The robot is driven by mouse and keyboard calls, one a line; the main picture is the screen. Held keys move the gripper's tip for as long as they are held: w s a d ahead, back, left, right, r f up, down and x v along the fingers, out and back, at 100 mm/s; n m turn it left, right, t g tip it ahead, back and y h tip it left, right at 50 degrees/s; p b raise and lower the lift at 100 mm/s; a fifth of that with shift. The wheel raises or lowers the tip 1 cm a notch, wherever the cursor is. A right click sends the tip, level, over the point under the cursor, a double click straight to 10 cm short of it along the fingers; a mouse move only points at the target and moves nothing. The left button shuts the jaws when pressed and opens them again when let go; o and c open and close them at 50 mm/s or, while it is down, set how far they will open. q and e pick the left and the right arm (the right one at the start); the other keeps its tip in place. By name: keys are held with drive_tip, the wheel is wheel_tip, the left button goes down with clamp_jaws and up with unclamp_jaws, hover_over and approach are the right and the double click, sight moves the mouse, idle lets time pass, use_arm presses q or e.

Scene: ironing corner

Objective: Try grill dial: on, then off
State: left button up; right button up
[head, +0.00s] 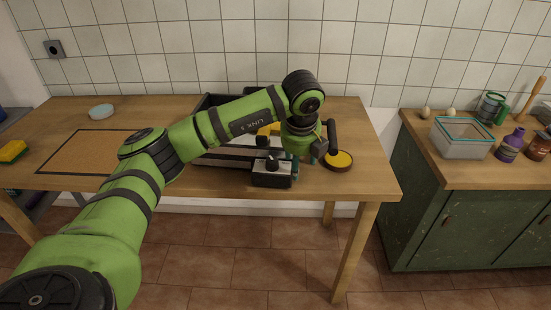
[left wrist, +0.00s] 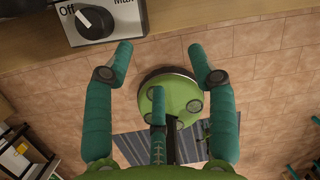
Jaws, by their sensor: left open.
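The grill (head: 228,158) stands on the wooden table, mostly covered by my left arm. Its front control box (head: 272,180) carries a black dial (head: 272,164). In the left wrist view the dial (left wrist: 97,22) is at the top left, between the labels "Off" and "Max". Its white mark points up-left, toward "Off". My left gripper (head: 305,158) is just right of the control box in the head view. In the left wrist view its teal fingers (left wrist: 160,55) are spread and empty, with the dial beyond the left fingertip, apart from it. My right gripper is not in view.
A round dark dish with a yellow inside (head: 339,161) sits close to the right of my left gripper. A framed brown mat (head: 85,153) and a pale round dish (head: 102,111) lie on the left. A green cabinet (head: 460,220) stands right, across a gap.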

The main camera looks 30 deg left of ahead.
use_arm(q)
drive_tip(key=n+y, duration=0.2)
approach(273, 160)
drive_tip(key=f, duration=0.2)
drive_tip(key=shift+g, duration=0.3)
drive_tip(key=x, duration=0.2)
drive_tip(key=p+x, duration=0.1)
drive_tip(key=x, duration=0.1)
drive_tip(key=p+x, duration=0.1)
drive_tip(key=x, duration=0.1)
drive_tip(key=shift+w+a, duration=0.3)
drive_tip(key=shift+w, duration=0.05)
drive_tip(key=shift+w+f, duration=0.1)
drive_tip(key=shift+f, duration=0.25)
